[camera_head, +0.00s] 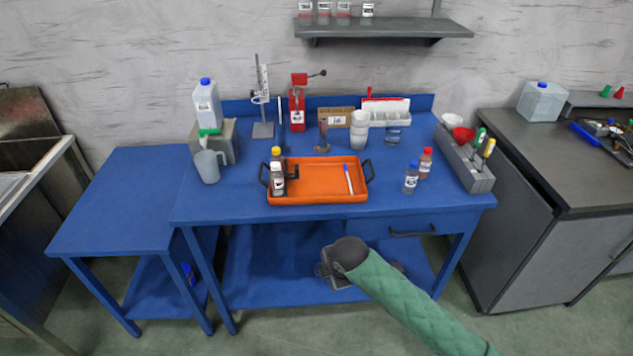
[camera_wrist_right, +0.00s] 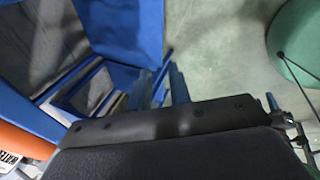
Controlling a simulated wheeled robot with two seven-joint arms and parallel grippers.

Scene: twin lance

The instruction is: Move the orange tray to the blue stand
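The orange tray (camera_head: 318,187), with dark handles at its left and right ends, lies on the blue workbench (camera_head: 225,203). It carries a labelled bottle (camera_head: 278,180), a yellow-capped bottle behind it, a small black item and a pen (camera_head: 348,178). The lower blue stand (camera_head: 115,205) is left of the workbench, its top empty. My right gripper (camera_head: 338,268), on the green-sleeved arm, is low in front of the workbench, apart from the tray. Its fingers (camera_wrist_right: 163,88) show in the right wrist view, but their opening is unclear. An orange patch (camera_wrist_right: 22,140) shows there too. My left gripper is out of view.
A grey jug (camera_head: 208,167) stands left of the tray. Two small bottles (camera_head: 411,178) and a grey tool holder (camera_head: 465,165) stand to its right. A red press (camera_head: 298,105), boxes and cups stand behind. A grey cabinet (camera_head: 540,230) is at the right.

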